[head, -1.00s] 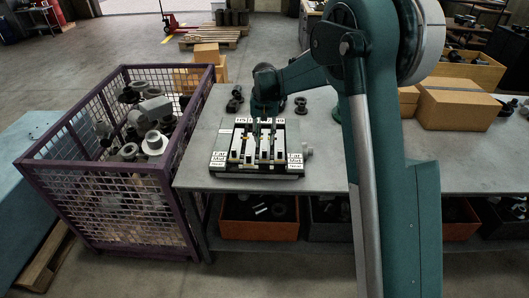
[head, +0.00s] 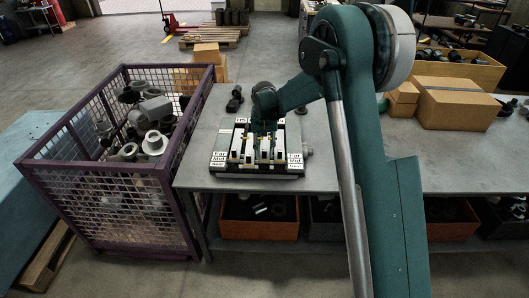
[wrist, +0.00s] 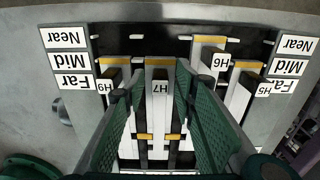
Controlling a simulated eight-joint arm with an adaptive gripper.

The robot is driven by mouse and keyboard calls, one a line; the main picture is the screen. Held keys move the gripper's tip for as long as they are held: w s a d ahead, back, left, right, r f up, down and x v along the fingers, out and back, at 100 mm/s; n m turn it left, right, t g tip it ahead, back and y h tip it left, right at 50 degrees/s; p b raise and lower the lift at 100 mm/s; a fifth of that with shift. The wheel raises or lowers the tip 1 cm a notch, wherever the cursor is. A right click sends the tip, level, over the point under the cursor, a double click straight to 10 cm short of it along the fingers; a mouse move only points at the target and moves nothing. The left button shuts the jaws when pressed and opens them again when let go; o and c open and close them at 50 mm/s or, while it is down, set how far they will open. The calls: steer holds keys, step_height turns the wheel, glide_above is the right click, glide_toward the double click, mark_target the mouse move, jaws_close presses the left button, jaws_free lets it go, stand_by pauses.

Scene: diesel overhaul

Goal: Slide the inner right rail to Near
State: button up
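The dark rail board (head: 215,172) lies on the grey bench, with Far, Mid and Near labels down both sides. The wrist view shows it upside down, with Near at the top. Rail H7 (wrist: 158,100), the inner right one as the head camera faces it, has its orange-edged end about level with the Mid labels. Inner rail H6 (wrist: 210,82) has its end closer to Near. My gripper (wrist: 158,84) has green fingers apart on either side of H7; contact is unclear.
A purple mesh crate (head: 110,195) of metal parts stands left of the bench (head: 330,180). Dark round parts lie behind the board, and a grey part (head: 307,152) sits at its right. Cardboard boxes (head: 455,105) stand farther right.

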steer(key=shift+f, duration=0.3)
steer(key=shift+c, duration=0.2)
jaws_close()
steer(key=shift+s, duration=0.1)
steer(key=shift+s+b, duration=0.6)
steer(key=shift+s, duration=1.25)
steer(key=shift+o, duration=0.2)
jaws_free()
steer(key=shift+s, duration=0.15)
